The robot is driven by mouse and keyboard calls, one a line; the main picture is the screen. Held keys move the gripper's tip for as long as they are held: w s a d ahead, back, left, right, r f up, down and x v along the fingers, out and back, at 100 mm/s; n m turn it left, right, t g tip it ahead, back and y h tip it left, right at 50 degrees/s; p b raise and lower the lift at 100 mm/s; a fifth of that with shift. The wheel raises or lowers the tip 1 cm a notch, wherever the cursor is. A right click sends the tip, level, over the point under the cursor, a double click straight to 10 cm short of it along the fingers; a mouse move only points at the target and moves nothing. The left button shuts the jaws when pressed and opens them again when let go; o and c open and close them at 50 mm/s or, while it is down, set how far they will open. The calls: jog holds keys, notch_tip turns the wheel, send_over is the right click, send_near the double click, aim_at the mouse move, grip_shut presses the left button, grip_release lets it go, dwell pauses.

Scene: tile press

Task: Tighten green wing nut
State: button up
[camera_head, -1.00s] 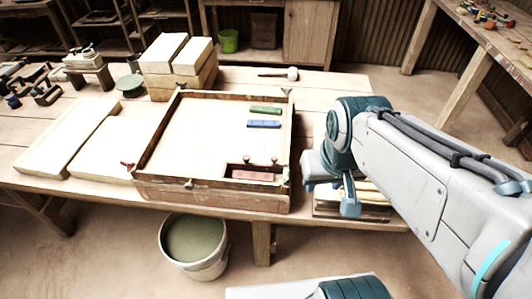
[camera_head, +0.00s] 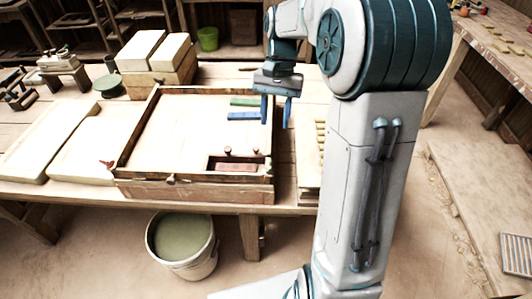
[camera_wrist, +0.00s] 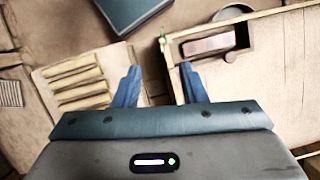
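I cannot make out a green wing nut in either view; my gripper and arm cover the back right corner of the wooden press frame (camera_head: 122,150). A red wing nut (camera_head: 107,163) shows at the frame's left side. My gripper (camera_head: 276,123) is open and empty, fingers pointing down over the frame's right edge. In the wrist view my gripper (camera_wrist: 158,86) has its two fingers well apart with nothing between them.
A green bar (camera_head: 244,101) and a blue bar (camera_head: 243,116) lie in the frame. A reddish block (camera_head: 236,166) sits in its front compartment. A tray of yellowish strips (camera_wrist: 75,80) lies right of the press. Pale slabs (camera_head: 45,140) lie left. A bucket (camera_head: 182,245) stands below.

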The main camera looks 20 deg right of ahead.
jog(key=w, duration=0.2)
send_near(269, 169)
jog(key=shift+m+g, duration=0.3)
jog(key=x, duration=0.7)
jog(key=shift+w+f, duration=0.2)
jog(key=shift+f, duration=0.3)
grip_shut()
